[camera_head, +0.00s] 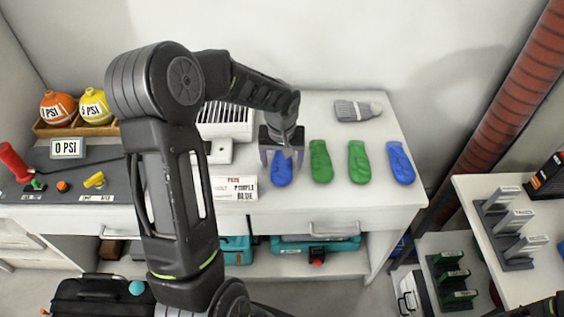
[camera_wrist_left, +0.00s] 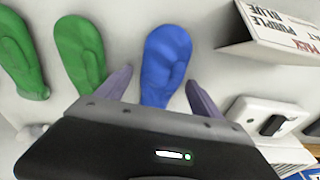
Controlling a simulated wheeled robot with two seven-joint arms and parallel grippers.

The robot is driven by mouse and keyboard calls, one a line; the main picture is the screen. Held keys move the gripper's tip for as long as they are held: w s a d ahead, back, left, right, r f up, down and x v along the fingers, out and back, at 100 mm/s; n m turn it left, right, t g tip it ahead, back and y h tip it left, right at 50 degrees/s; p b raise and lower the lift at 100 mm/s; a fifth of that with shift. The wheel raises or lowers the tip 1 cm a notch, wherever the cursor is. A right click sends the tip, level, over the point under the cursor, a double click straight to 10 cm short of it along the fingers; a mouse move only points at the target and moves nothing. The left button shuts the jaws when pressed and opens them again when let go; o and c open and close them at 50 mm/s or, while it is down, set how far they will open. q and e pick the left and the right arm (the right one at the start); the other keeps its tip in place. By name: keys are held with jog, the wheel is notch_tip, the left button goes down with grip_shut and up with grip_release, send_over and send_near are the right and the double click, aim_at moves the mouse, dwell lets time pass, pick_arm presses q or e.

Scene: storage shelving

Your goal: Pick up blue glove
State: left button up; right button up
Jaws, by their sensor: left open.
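A blue glove (camera_head: 281,171) lies on the white countertop (camera_head: 330,210), directly below my left gripper (camera_head: 281,158). In the left wrist view the same blue glove (camera_wrist_left: 163,62) lies between the two purple-grey fingers of my left gripper (camera_wrist_left: 160,88), which are apart. Its near end is hidden behind the gripper body. I cannot tell whether the fingers touch it. A second blue glove (camera_head: 400,163) lies at the right end of the row. My right gripper is not clearly in view.
Two green gloves (camera_head: 320,161) (camera_head: 358,162) lie between the blue ones. A grey-white brush (camera_head: 357,110) lies behind them. A white sign box (camera_head: 234,189) stands left of the gripper, with a white switch plate (camera_wrist_left: 268,119) beside it. The counter's front right is clear.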

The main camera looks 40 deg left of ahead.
dwell(0.6)
pick_arm(q)
jog(key=c, duration=1.5)
